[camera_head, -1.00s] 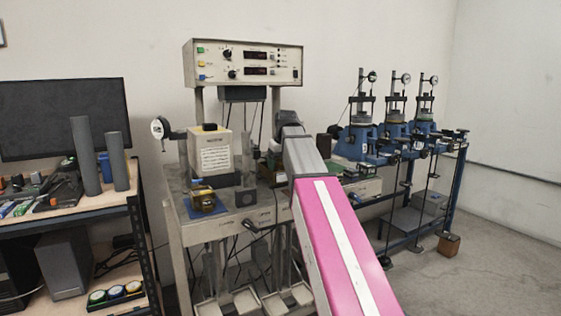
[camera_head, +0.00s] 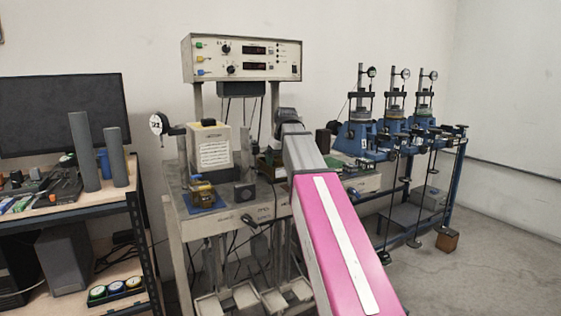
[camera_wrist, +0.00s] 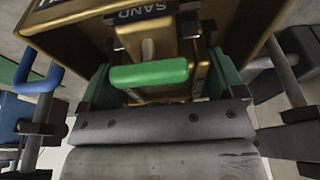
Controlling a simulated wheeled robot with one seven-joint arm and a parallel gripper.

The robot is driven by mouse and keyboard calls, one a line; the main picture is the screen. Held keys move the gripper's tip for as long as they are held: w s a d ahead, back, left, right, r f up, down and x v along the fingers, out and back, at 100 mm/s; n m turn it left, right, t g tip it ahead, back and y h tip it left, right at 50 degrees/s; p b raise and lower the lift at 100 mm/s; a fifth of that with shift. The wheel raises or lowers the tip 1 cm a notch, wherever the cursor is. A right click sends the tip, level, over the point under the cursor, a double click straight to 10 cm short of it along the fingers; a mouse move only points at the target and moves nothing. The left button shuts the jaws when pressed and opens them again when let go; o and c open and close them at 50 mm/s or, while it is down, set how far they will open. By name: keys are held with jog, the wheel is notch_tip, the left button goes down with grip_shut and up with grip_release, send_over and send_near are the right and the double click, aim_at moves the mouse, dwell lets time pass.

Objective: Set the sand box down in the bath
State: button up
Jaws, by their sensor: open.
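My gripper (camera_wrist: 161,80) is open, with a green-sided finger on each side of the sand box. The fingers do not visibly press on the handle. The box's underside is hidden, so I cannot tell if it touches the bath floor. In the head view, my arm hides most of this spot.
A blue handle (camera_wrist: 38,68) stands close left in the wrist view. In the head view, a brass piece (camera_head: 203,190) sits on a blue pad, beside a dark square block (camera_head: 245,193). Three blue lever frames (camera_head: 358,138) stand at the right. A shelf with grey cylinders (camera_head: 82,150) is at the left.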

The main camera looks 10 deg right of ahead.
jog(key=shift+s+a, duration=0.15)
jog(key=shift+a, duration=0.05)
jog(key=v, duration=1)
jog(key=shift+d+r, duration=0.1)
jog(key=shift+d, duration=0.1)
jog(key=shift+r, duration=0.3)
jog(key=shift+s, duration=0.1)
